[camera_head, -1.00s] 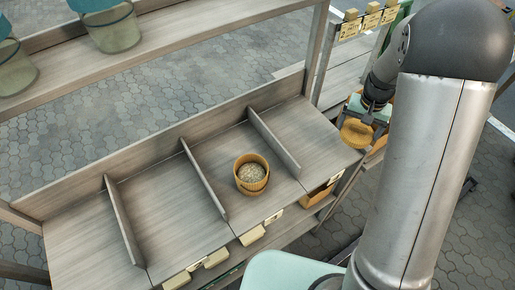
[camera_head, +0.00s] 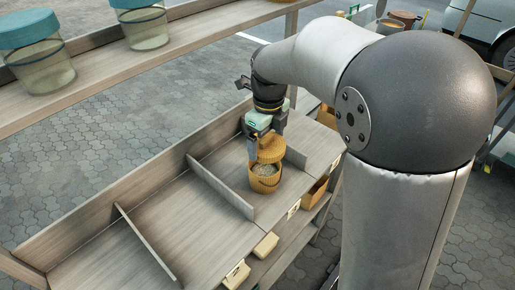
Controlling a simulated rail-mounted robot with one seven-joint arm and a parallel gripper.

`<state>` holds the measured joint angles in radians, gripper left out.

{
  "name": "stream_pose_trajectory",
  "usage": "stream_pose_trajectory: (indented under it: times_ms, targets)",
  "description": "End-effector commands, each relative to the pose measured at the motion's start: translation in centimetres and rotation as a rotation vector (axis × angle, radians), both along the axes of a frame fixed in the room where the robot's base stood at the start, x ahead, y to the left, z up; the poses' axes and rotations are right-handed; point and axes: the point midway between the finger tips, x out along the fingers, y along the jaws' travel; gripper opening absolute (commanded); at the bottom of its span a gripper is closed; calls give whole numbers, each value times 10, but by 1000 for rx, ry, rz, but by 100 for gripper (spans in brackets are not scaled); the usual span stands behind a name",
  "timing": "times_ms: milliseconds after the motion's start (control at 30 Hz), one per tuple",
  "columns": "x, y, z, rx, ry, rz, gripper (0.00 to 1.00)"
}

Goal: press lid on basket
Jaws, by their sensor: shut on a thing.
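The basket (camera_head: 264,181) is a small round yellow woven tub with pale grainy contents. It stands upright in a compartment of the wooden shelf. My gripper (camera_head: 262,148) is above the basket's back edge, pointing down. It is shut on the round yellow woven lid (camera_head: 271,149), which is tilted up over the basket's rear. The basket's opening and contents still show in front of the lid. I cannot tell whether the lid touches the rim.
Wooden dividers (camera_head: 220,186) flank the basket's compartment; the compartments to the left are empty. An upper shelf (camera_head: 110,75) holds lidded clear containers (camera_head: 38,60) with blue tops.

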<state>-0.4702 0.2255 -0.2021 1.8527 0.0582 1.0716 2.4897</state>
Motion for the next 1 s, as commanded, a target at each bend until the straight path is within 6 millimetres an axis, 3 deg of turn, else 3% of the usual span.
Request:
stream_pose_trajectory:
  times_ms: [267,700,1000]
  targets:
    - [-2,2,-5,-2,0,-57,68]
    - [-2,2,-44,-2,0,-55,68]
    - [-2,2,-55,-1,1,-55,68]
